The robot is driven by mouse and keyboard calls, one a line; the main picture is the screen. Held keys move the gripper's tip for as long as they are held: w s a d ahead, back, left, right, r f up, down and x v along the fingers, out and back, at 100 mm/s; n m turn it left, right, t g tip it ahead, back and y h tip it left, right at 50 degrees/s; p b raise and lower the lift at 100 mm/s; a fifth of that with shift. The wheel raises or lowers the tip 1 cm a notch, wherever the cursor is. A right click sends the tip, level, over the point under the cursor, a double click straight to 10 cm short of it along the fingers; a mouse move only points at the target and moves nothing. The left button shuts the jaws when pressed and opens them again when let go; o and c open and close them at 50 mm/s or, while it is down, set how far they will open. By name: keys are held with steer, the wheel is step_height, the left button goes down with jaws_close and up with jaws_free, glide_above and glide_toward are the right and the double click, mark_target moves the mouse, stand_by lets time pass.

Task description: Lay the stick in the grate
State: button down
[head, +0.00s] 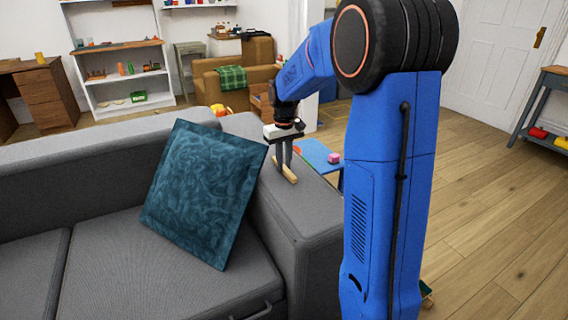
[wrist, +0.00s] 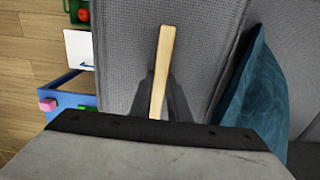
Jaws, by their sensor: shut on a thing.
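The stick (head: 290,174) is a short, pale wooden bar at the grey sofa's armrest. My gripper (head: 283,165) points down over the armrest and is shut on the stick. In the wrist view the stick (wrist: 162,62) extends out beyond my gripper over the grey fabric, its near end hidden by my gripper body. I cannot tell whether the stick still touches the armrest. The grate is not in view.
The grey sofa (head: 45,205) has a teal cushion (head: 203,190) leaning close to the left of my gripper. A blue low table (head: 318,154) with a pink block (head: 334,158) stands beyond the armrest. Wooden floor (head: 490,215) is open on the right.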

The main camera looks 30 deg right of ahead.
steer(key=c, duration=1.7)
jaws_free()
steer(key=shift+f, duration=0.1)
